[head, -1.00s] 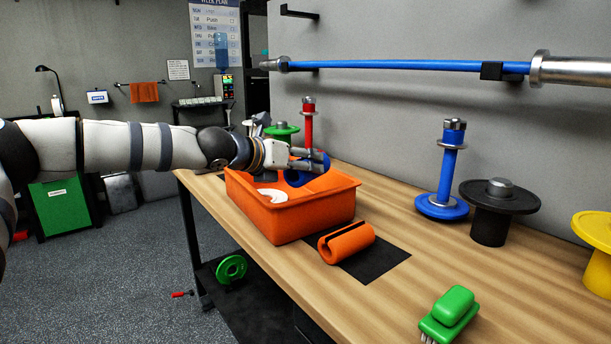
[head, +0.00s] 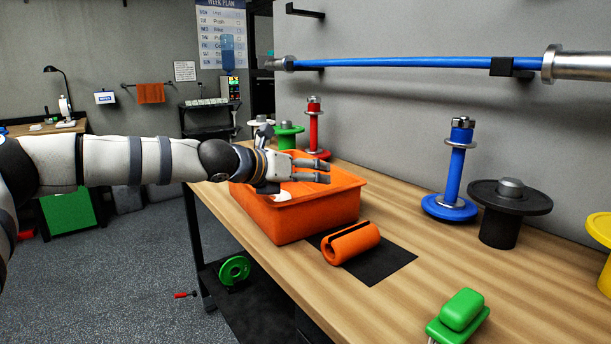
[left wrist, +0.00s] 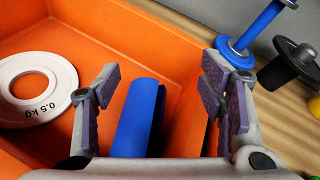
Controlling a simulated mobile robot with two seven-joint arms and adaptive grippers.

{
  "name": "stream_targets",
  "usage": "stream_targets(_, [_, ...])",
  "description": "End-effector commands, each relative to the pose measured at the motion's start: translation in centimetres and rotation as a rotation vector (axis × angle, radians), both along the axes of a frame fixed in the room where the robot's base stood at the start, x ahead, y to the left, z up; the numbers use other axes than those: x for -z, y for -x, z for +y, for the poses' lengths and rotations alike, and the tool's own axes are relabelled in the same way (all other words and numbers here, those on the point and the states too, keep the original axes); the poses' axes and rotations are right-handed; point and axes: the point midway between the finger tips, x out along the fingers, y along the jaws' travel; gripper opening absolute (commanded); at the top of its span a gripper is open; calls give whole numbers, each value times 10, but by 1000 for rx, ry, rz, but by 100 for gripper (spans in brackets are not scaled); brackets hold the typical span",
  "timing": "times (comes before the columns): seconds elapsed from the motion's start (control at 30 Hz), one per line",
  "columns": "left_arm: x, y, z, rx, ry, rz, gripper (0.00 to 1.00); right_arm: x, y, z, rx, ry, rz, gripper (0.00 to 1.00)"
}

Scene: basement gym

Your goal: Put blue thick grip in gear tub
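The gear tub (head: 290,222) is an orange open box on the wooden bench. In the left wrist view the blue thick grip (left wrist: 138,118) lies inside the tub (left wrist: 100,22), between and below the spread fingers and apart from them as far as I can see. Its near end is hidden by my gripper's palm. In the head view the tub's wall hides the grip. My left gripper (head: 324,170) is over the tub, and its pads stand wide apart in the left wrist view (left wrist: 160,85). My right gripper is in neither view.
A white 0.5 kg disc (left wrist: 62,85) lies in the tub. An orange thick grip (head: 350,243) lies on a black mat (head: 388,264) in front. A blue plate post (head: 452,180), black spool (head: 500,222) and green brush (head: 460,312) stand to the right.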

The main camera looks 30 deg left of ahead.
Motion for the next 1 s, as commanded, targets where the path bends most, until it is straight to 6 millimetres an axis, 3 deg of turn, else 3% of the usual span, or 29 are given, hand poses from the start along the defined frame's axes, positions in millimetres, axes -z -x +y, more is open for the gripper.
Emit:
stream_targets(0.2, [-2,0,0,0,-1,-1,64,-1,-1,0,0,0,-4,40])
stream_targets(0.33, [-24,4,1,0,-2,-12,64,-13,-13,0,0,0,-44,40])
stream_targets(0.53, [-56,60,10,-1,4,-34,64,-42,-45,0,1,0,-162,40])
stream_targets(0.67, [-58,90,14,0,8,-23,64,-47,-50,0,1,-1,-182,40])
stream_targets(1.0, [-53,111,18,0,-1,3,64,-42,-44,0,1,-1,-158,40])
